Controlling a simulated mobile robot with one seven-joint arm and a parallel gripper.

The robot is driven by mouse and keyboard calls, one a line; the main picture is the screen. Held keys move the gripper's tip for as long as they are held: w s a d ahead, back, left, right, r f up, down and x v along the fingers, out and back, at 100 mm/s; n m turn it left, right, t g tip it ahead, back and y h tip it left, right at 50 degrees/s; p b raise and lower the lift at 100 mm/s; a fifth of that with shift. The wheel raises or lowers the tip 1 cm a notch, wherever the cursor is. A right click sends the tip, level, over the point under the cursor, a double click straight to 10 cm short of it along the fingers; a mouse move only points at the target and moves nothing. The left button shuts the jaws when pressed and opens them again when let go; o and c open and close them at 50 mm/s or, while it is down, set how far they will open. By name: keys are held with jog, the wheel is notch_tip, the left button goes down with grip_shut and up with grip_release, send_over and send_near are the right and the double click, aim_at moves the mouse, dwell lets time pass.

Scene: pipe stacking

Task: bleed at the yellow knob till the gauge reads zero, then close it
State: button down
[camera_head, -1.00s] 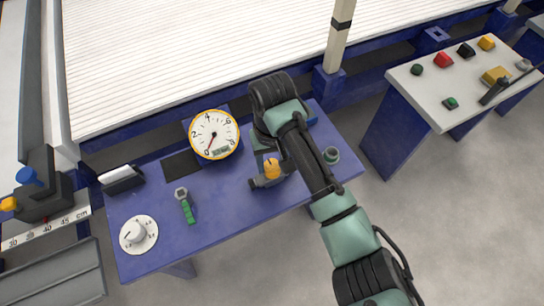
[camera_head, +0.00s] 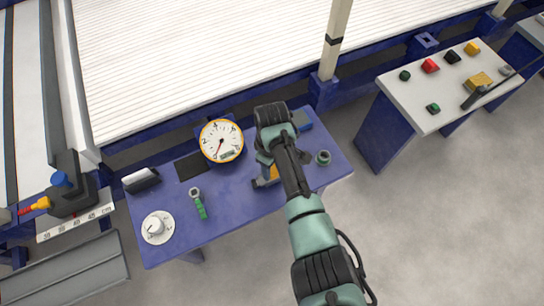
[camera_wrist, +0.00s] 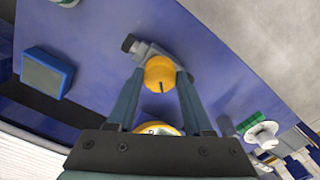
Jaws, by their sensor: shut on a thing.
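The yellow knob (camera_wrist: 160,73) sits between the two fingers of my gripper (camera_wrist: 160,80) in the wrist view, with a short dark mark on its face. My gripper is shut on it. In the head view the knob (camera_head: 274,172) is mostly hidden behind my arm, on a small grey fitting on the blue bench. The gauge (camera_head: 221,141) has a white dial and yellow rim and stands to the left of my gripper. Part of the gauge (camera_wrist: 160,128) shows between the fingers in the wrist view.
A white table with coloured buttons (camera_head: 450,80) stands at right. The bench front is clear.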

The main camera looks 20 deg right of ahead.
jog(key=n+p, duration=0.1)
jog(key=n, duration=0.3)
jog(key=shift+r+n+p, duration=0.1)
jog(key=shift+n+p, duration=0.2)
jog(key=n+p, duration=0.1)
jog(key=n, duration=0.3)
jog(key=shift+w, duration=0.1)
jog(key=shift+a+n, duration=0.1)
jog(key=shift+n, duration=0.2)
jog(key=shift+c, duration=1.5)
grip_release()
notch_tip(320, 180, up, 13)
jog(key=p, duration=0.4)
